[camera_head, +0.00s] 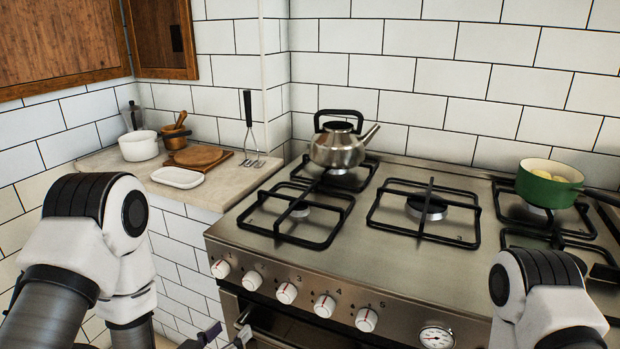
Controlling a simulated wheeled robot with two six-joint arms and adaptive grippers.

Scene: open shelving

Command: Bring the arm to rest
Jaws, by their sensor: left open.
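My left arm (75,250) is bent at the lower left, in front of the counter. My left gripper (224,338) shows only in part at the bottom edge, its fingers apart and nothing seen between them. It is low, by the left front of the stove (320,255). My right arm (545,300) shows at the lower right, before the front of the stove. Its gripper is out of the picture.
A steel kettle (338,148) stands on the back left burner. A green pot (548,184) with pale contents sits at the right. The left counter (215,190) holds a white pot (138,147), a white dish (177,178) and wooden boards (198,157). Knobs (287,292) line the stove front.

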